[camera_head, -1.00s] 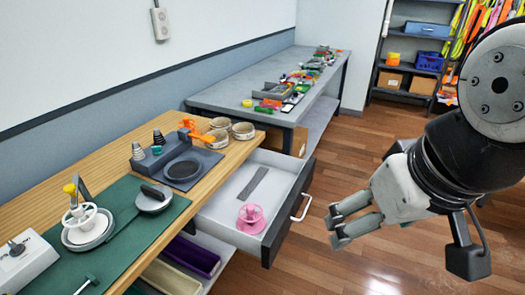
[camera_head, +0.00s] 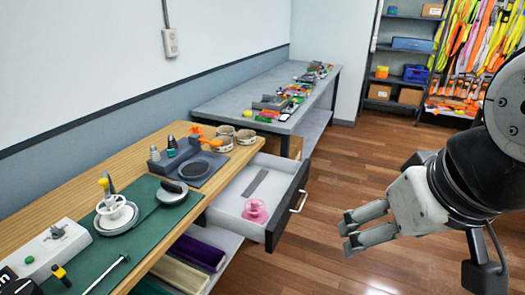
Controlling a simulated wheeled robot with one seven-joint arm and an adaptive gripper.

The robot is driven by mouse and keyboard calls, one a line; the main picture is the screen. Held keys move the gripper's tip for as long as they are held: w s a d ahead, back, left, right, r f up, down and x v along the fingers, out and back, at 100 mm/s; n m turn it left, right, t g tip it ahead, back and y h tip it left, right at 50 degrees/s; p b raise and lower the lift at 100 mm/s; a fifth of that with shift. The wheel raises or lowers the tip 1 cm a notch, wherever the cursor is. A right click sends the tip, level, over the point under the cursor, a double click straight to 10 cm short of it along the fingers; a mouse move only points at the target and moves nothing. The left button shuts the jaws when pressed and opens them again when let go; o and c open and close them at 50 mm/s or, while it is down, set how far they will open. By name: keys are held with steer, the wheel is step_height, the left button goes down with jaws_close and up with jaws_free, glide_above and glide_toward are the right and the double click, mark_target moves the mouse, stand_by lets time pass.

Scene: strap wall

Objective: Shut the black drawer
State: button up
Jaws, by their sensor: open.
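The black drawer (camera_head: 290,205) stands pulled out from under the wooden bench. Its front is black with a pale bar handle (camera_head: 299,201), and its inside is light grey. A pink spool-like piece (camera_head: 255,210) and a flat grey strip (camera_head: 255,183) lie in it. My gripper (camera_head: 348,232) is open and empty. In the picture it is to the right of the drawer front and a little lower, apart from the handle, with its fingers pointing left.
The wooden bench (camera_head: 75,208) holds a green mat (camera_head: 150,225), a grey tray and several rings. Below it are a purple bin (camera_head: 198,252) and a cream bin (camera_head: 180,276). A grey table (camera_head: 225,95) stands behind. The wooden floor (camera_head: 345,150) is clear around the drawer front.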

steer(key=shift+f, duration=0.1)
steer(key=c, duration=0.4)
steer(key=w+f+m+b, duration=0.1)
steer(key=w+f+m+g+y+b, duration=0.1)
steer(key=w+f, duration=0.1)
steer(key=w+a+f+b, duration=0.1)
steer(key=w+f+b, duration=0.1)
steer(key=shift+m, duration=0.4)
steer(key=c, duration=1.4)
steer(key=w+f+m+y+b, duration=0.1)
steer(key=w+f+m+b, duration=0.2)
steer(key=w+f, duration=0.1)
steer(key=w+f+m+g+y+b, duration=0.1)
steer(key=w+f+m+y+b, duration=0.1)
steer(key=w+f+m+b, duration=0.1)
steer(key=w+f+m+g+y+b, duration=0.1)
steer(key=w+f+m+b, duration=0.2)
steer(key=w+f, duration=0.3)
steer(key=shift+w+y, duration=0.3)
steer(key=shift+w, duration=0.5)
jaws_close()
steer(key=w+d+f+m+t+y+b, duration=0.1)
steer(key=w+d+f+m+y+b, duration=0.15)
steer(key=w+f+m+b, duration=0.55)
steer(key=m+t+b, duration=0.2)
steer(key=m+b, duration=0.2)
steer(key=b, duration=0.1)
glide_toward(282, 230)
steer(key=shift+x, duration=2.35)
